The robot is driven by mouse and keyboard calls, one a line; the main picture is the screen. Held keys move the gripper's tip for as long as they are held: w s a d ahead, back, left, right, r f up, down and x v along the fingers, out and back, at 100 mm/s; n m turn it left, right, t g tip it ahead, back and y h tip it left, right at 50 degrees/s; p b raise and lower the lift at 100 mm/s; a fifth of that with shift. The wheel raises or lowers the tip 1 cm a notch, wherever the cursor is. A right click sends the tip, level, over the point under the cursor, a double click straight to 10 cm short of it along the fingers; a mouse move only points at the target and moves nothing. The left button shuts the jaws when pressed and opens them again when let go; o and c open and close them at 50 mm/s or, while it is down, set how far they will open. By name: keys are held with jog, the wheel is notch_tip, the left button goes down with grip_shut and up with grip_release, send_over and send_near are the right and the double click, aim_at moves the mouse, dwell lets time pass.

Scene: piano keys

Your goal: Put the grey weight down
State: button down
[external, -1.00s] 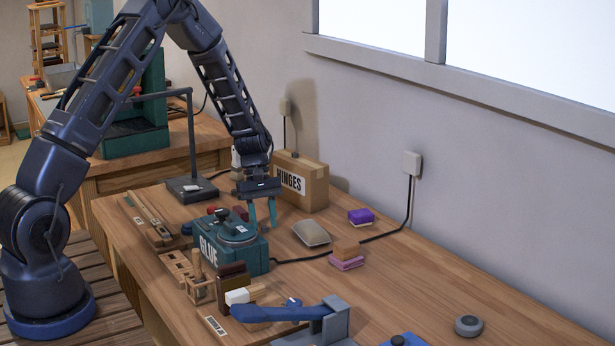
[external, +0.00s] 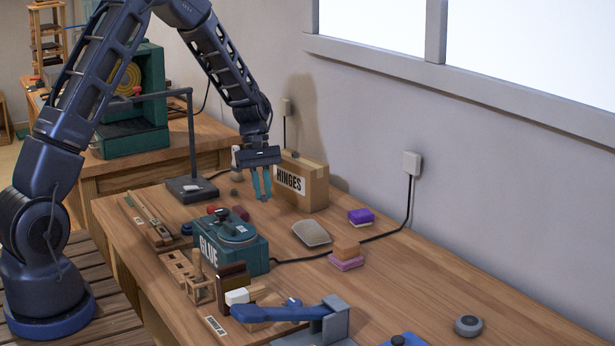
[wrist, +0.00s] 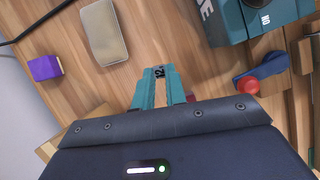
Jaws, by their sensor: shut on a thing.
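My gripper (external: 262,196) hangs above the table, in front of the hinges box and behind the glue box. In the wrist view, its teal fingers (wrist: 160,80) are shut on a small dark grey piece with pale marks, the grey weight (wrist: 160,71). Only a little of the weight shows between the fingertips. In the external view I cannot make the weight out at the fingertips. Bare wood lies below the fingers in the wrist view.
The hinges box (external: 308,183) stands close to the right of my gripper. The teal glue box (external: 246,257) is in front, and a lamp base (external: 190,190) is to the left. A beige pad (external: 311,234) and a purple block (external: 361,215) lie right. The table's right part is mostly clear.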

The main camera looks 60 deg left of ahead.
notch_tip(320, 180, up, 11)
notch_tip(320, 180, up, 13)
jog(key=n, duration=0.2)
send_over(302, 160)
jog(key=a, duration=0.2)
jog(key=shift+t, duration=0.4)
notch_tip(302, 160, down, 19)
jog(key=shift+d+f, duration=0.15)
jog(key=shift+f, duration=0.05)
jog(key=shift+f, duration=0.15)
jog(key=c, duration=1.4)
grip_release()
jog(key=shift+c, duration=0.2)
jog(key=shift+w, duration=0.1)
